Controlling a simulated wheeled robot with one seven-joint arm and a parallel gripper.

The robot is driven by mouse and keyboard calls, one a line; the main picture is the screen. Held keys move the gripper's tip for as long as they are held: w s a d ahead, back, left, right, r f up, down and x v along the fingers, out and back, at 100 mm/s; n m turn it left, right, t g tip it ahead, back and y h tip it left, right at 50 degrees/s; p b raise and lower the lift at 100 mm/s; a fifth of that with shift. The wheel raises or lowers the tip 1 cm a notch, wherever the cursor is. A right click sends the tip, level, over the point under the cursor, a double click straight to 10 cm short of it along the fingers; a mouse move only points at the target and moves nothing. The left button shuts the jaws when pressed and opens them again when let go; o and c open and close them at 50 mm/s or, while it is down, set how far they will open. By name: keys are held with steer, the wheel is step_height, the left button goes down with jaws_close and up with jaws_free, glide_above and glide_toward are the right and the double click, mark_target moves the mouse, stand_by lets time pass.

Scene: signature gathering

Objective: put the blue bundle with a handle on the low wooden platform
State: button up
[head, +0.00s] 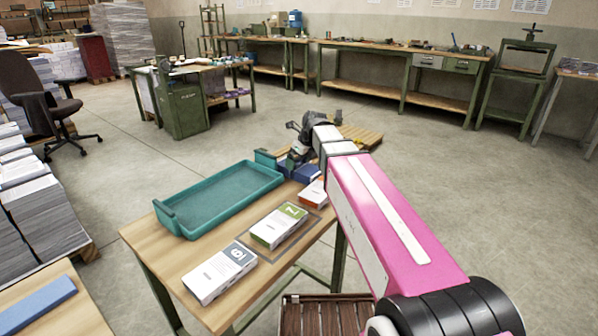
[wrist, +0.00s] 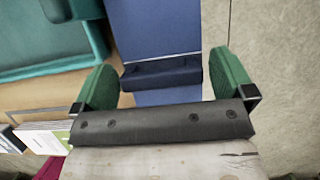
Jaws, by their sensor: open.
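The blue bundle (head: 300,170) lies at the far right end of the wooden table, partly hidden by my gripper (head: 295,152). In the wrist view the blue bundle (wrist: 155,28) runs up the picture, with a dark blue handle (wrist: 162,73) across it. My gripper (wrist: 165,62) is open, with one green finger on each side of the handle. Gaps show between the fingers and the handle's ends; the height between them is hard to tell. A low wooden platform (head: 364,136) stands on the floor beyond the table, partly hidden by my arm.
A teal tray (head: 167,217) sits on the table (head: 150,240) left of the blue bundle. Grey (head: 220,272), green (head: 279,225) and orange (head: 313,193) bundles lie along the near side. A dark slatted wooden piece (head: 325,316) is below. The floor beyond the table is mostly clear.

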steer(key=c, duration=1.1)
